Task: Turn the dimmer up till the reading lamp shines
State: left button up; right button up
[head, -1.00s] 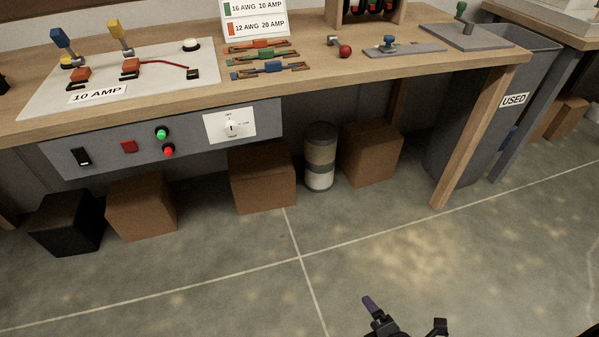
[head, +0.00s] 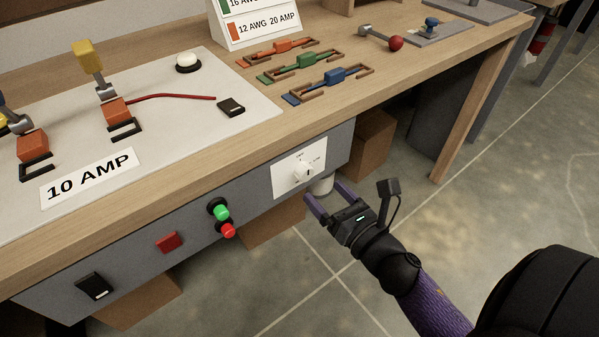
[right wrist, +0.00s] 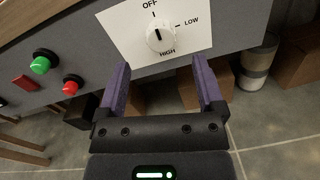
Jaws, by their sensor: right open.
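The dimmer is a round white knob (head: 305,170) on a white plate (head: 285,187) on the grey front panel under the bench top. In the right wrist view the knob (right wrist: 160,36) stands beyond the fingertips, roughly centred between them, with OFF, LOW and HIGH printed around it. I cannot tell exactly where its dark mark points. My right gripper (head: 326,193) is open and empty, with its purple fingers towards the plate and apart from the knob. It also shows in the right wrist view (right wrist: 161,66). No reading lamp is clearly identifiable. My left gripper is out of view.
A green button (head: 221,213) and a red button (head: 229,230) stick out left of the dimmer plate. A red square button (head: 169,242) and a black switch (head: 94,286) are farther left. Brown boxes stand under the bench; the bench edge overhangs the panel.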

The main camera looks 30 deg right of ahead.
aim_at(308, 175)
jog(key=w, duration=0.5)
jog(key=shift+f+b, duration=0.1)
jog(key=shift+b, duration=0.25)
jog(key=shift+w, duration=0.35)
jog(key=shift+c, duration=0.5)
jog(key=c, duration=0.5)
grip_shut()
